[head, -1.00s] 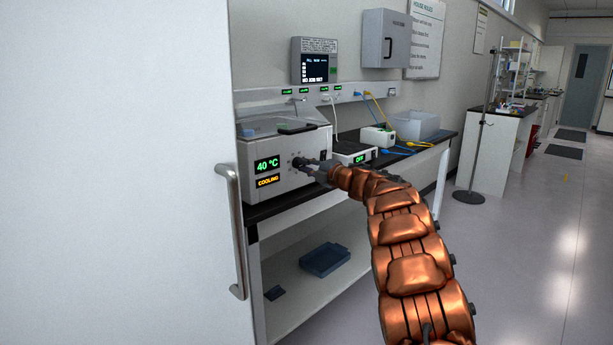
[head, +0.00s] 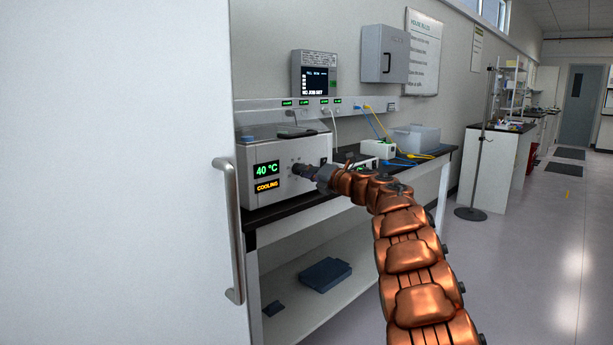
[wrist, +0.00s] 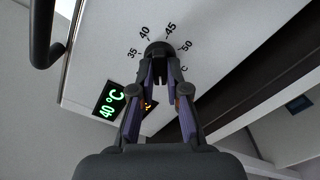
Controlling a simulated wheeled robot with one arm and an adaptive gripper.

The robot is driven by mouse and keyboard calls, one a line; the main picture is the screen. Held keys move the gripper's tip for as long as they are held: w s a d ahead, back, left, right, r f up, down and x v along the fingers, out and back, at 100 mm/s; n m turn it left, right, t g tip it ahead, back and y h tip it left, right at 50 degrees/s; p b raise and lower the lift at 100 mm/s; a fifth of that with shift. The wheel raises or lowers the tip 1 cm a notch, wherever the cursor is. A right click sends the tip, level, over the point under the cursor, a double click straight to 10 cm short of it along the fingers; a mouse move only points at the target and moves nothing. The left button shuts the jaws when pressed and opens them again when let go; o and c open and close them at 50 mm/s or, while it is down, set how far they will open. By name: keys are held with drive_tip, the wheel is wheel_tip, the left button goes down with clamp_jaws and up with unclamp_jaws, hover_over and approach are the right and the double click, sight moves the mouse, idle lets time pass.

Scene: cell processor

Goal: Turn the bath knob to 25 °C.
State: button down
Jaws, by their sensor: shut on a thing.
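The bath (head: 262,150) is a grey box on the bench at left. Its green display (head: 267,168) reads 40 °C, with an amber COOLING sign (head: 267,185) below it. My gripper (head: 307,170) is at the bath's front face, shut on the dark knob. In the wrist view the fingertips (wrist: 160,74) close around the round black knob (wrist: 158,49). Scale marks 35, 40, 45 and 50 show around the knob's far side. The lower marks and the knob's pointer are hidden by the fingers. The display shows tilted in the wrist view (wrist: 109,102).
A white panel with a long bar handle (head: 232,230) stands close on the left. A white device (head: 378,149) and a pale bin (head: 415,138) stand right of the bath. A blue tray (head: 325,274) is on the lower shelf.

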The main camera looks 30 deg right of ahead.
idle(0.4)
drive_tip(key=c, duration=1.2)
unclamp_jaws()
drive_tip(key=shift+o, duration=0.2)
drive_tip(key=v, duration=1.2)
